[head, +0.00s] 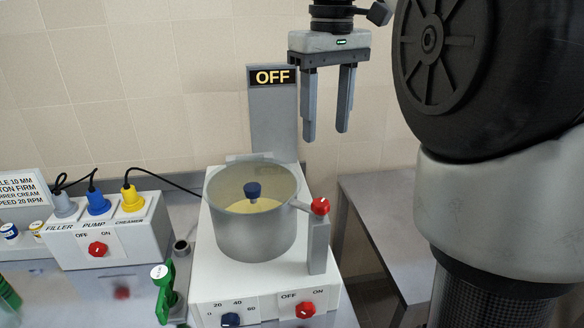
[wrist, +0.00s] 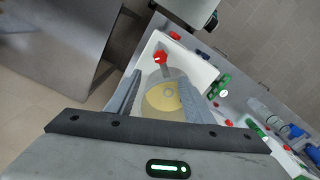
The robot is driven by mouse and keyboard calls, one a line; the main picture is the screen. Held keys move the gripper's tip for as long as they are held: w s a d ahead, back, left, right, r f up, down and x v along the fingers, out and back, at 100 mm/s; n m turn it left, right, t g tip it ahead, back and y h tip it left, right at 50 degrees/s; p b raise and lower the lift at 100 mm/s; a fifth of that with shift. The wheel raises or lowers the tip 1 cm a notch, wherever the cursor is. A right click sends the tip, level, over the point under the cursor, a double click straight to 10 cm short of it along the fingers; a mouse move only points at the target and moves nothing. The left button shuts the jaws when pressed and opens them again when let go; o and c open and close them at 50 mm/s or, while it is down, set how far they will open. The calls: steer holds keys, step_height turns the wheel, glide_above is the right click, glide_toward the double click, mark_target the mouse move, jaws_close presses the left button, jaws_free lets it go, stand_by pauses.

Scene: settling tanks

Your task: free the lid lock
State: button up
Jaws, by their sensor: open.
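The lid lock appears to be the lever with a red knob (head: 320,206) at the right rim of a grey see-through pot (head: 240,235). The lever lies across the top of a grey post (head: 319,247) and reaches the rim. A blue knob (head: 253,188) stands at the pot's middle, above yellow contents. My gripper (head: 326,136) is open and empty, pointing down, above the pot's level and near the red knob in the picture. In the wrist view the red knob (wrist: 160,57) shows just beyond the fingertips, with the pot (wrist: 163,104) between the fingers.
The white machine base has a red OFF/ON knob (head: 305,309) and a blue dial (head: 230,319). A panel (head: 273,120) behind reads OFF. A plug box (head: 110,235) and a green-handled item (head: 163,290) stand left. A grey table (head: 385,215) is right.

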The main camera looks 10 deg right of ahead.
mark_target(320, 203)
step_height(320, 203, down, 16)
steer(key=shift+s+f+b, duration=0.1)
steer(key=shift+f+b, duration=0.1)
steer(key=shift+b, duration=0.95)
steer(key=shift+c, duration=0.5)
steer(key=shift+a, duration=0.1)
jaws_close()
